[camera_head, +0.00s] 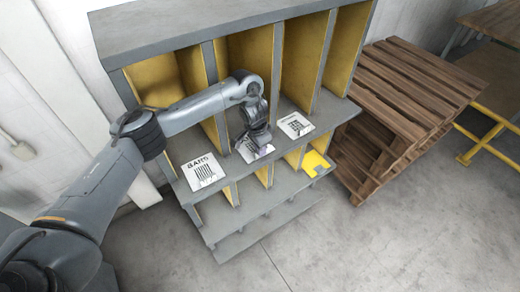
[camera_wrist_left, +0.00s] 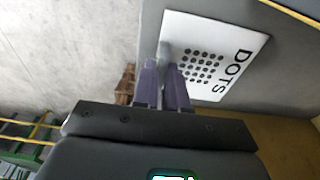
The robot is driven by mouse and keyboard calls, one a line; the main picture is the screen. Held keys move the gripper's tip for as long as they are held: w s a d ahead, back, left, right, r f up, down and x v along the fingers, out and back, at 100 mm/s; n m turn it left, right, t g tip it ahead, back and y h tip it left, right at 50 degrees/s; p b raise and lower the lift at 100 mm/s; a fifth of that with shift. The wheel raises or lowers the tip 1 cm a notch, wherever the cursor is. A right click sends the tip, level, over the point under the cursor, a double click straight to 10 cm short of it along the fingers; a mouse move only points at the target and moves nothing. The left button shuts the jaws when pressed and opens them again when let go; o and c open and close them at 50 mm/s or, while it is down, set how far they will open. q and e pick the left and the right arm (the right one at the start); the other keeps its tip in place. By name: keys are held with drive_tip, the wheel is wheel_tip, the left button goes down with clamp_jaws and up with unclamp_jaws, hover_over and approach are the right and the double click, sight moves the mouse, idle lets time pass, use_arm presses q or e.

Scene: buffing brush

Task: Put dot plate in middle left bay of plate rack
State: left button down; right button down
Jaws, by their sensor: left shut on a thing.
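The dot plate (camera_wrist_left: 228,48) is white, with the word DOTS and a grid of black dots. In the left wrist view it lies against a grey surface. In the head view it shows partly under my left gripper (camera_head: 262,146), on the middle ledge of the grey plate rack (camera_head: 240,222). My left gripper, with purple fingers (camera_wrist_left: 165,72), is shut on the dot plate at its edge. The fingers and hand hide part of the plate in the head view. The rack has upper and lower bays with yellow inner walls. My right gripper is not in view.
A white BARS plate (camera_head: 190,172) lies left of the dot plate on the ledge. A white plate with a square code (camera_head: 287,122) lies to its right. A yellow piece (camera_head: 314,165) is at the lower right bay. Wooden pallets (camera_head: 400,95) stand right of the rack.

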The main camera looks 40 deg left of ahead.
use_arm(q)
drive_tip(key=c, duration=1.2)
unclamp_jaws()
drive_tip(key=shift+o, duration=0.2)
drive_tip(key=shift+r, duration=0.1)
